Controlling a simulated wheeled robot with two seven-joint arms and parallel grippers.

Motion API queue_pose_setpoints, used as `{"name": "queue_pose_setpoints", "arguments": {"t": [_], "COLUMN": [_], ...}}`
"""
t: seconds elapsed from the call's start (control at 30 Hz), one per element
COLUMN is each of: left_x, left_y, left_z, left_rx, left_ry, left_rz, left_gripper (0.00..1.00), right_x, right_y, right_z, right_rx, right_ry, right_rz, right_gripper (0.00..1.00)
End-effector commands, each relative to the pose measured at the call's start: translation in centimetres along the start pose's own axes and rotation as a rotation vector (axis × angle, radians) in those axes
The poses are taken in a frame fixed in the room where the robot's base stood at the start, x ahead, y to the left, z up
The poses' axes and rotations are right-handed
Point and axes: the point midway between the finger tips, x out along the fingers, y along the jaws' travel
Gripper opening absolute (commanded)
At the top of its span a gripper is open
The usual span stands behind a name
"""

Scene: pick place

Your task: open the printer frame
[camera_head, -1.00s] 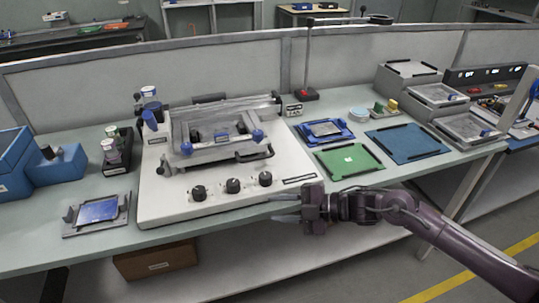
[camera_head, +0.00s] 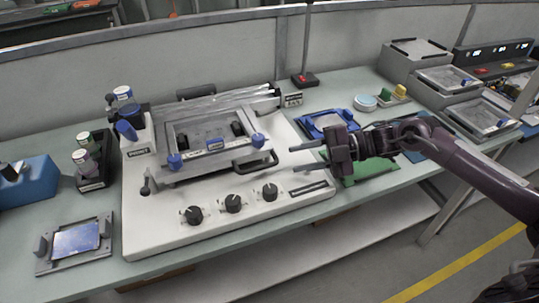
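The printer (camera_head: 140,225) is a white base with three black knobs along its front. Its grey frame (camera_head: 190,176) lies low over the base, with blue knobs at its front corners and a black handle (camera_head: 258,164) at its front right. My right gripper (camera_head: 302,157) is to the right of the handle, its two fingers pointing left and apart, with nothing between them. A gap shows between the fingertips and the handle. My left gripper is not in view.
A fixture with a blue plate (camera_head: 75,240) sits at the front left. Jars in a black holder (camera_head: 95,165) and a blue bin (camera_head: 30,185) stand left of the printer. A blue tray (camera_head: 322,122) and a green mat (camera_head: 375,168) lie right, partly behind my arm.

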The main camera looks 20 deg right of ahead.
Motion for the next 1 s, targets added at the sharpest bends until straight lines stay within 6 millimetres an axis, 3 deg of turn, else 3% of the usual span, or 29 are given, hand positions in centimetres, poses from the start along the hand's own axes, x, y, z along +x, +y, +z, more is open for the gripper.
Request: {"name": "queue_pose_setpoints", "arguments": {"t": [0.2,0.3,0.5,0.67,0.8,1.0], "left_x": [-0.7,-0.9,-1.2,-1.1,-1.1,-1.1], "left_y": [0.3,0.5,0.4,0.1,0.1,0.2], "left_z": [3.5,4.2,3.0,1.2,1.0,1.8], "left_rx": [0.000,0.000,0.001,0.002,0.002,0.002], "left_ry": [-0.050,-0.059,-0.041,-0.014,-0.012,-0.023], "left_rz": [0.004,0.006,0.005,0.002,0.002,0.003], "left_gripper": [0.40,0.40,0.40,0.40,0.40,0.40], "right_x": [3.5,5.0,6.9,7.1,7.1,7.1], "right_y": [0.2,0.2,0.1,0.0,0.0,0.0], "right_z": [-0.2,-0.2,-0.1,0.0,0.0,0.0], "right_rx": [-0.001,-0.002,-0.001,-0.001,-0.001,-0.001], "right_ry": [0.004,0.004,0.001,-0.001,-0.001,0.000], "right_rz": [0.003,0.002,0.001,0.000,0.000,0.000], "right_gripper": [0.33,0.33,0.33,0.33,0.33,0.06]}}
